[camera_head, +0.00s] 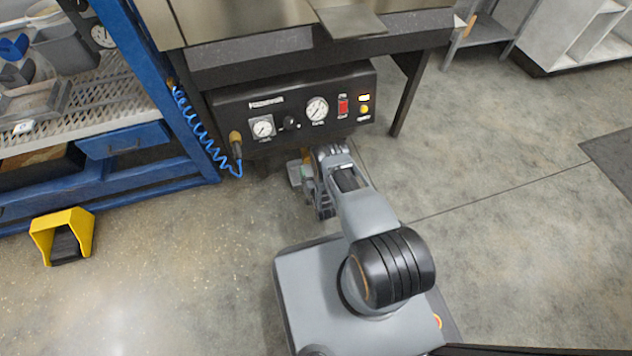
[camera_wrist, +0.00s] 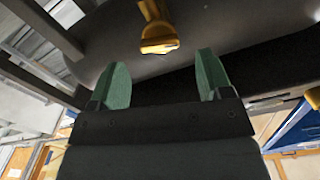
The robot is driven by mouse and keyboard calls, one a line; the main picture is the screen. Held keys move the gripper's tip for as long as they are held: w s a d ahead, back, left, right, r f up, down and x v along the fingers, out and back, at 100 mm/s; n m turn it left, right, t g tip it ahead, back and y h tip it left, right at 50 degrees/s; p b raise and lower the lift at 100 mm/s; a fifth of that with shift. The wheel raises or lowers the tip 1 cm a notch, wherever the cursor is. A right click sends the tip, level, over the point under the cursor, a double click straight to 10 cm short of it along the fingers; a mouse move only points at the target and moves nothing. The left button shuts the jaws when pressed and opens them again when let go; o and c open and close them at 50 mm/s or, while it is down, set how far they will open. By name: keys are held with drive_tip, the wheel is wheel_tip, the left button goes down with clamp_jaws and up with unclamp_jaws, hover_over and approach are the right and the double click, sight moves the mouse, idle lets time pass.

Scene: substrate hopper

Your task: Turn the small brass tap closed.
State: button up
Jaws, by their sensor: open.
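The small brass tap (camera_wrist: 157,28) shows at the top middle of the wrist view. Its stem comes down from a dark grey surface and ends in a flattened, rounded handle. My gripper (camera_wrist: 164,78) is open, with its two green fingertips wide apart. The tap appears just beyond the fingertips, roughly in line with the gap between them, and nothing is held. In the head view my gripper (camera_head: 304,176) is low under the front of the black control panel (camera_head: 290,140), largely hidden by my arm. The tap is not clearly visible there.
The panel carries two gauges (camera_head: 317,109), a red switch (camera_head: 343,106) and a brass hose fitting (camera_head: 235,138) with a coiled blue hose (camera_head: 195,125). A blue rack (camera_head: 180,85) stands left, a yellow foot pedal (camera_head: 62,237) on the floor.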

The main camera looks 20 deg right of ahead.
drive_tip(key=s+p, duration=0.2)
drive_tip(key=s, duration=0.5)
drive_tip(key=shift+s, duration=0.35)
drive_tip(key=shift+c, duration=0.3)
